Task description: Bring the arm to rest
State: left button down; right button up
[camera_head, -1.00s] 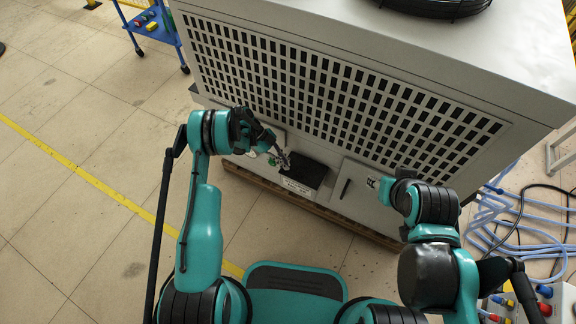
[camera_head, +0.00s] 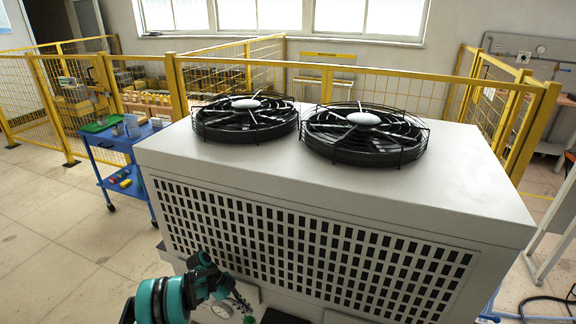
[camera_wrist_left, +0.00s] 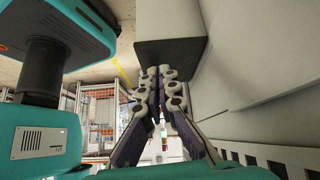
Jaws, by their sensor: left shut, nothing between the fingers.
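My left arm comes in at the bottom of the head view. My right arm and gripper are in neither view.
Two black fans (camera_head: 365,133) sit on top of the unit. A blue cart (camera_head: 110,160) with trays and small items stands to the left. Yellow mesh fencing (camera_head: 360,85) runs behind. Tiled floor (camera_head: 50,220) is clear at the left.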

pick_arm(q)
jog(key=s+r+n+t+y, duration=0.1)
jog(key=s+r+n, duration=0.15)
jog(key=r, duration=0.55)
jog(key=s+r+n+t+y, duration=0.15)
jog(key=r+n, duration=0.25)
jog(key=r, duration=0.5)
jog(key=s+r+n+t+y, duration=0.1)
jog(key=s+r+n, duration=0.15)
jog(key=r, duration=0.55)
jog(key=s+a+r+n+t+y, duration=0.1)
jog(key=s+n, duration=0.4)
jog(key=s, duration=0.5)
jog(key=s+a+r+n+t+y, duration=0.1)
jog(key=s+r+n+t+y, duration=0.2)
jog(key=s, duration=0.8)
notch_tip(320, 180, up, 3)
jog(key=n+t, duration=0.2)
jog(key=n, duration=0.1)
jog(key=shift+w+d, duration=0.1)
jog(key=shift+d, duration=0.05)
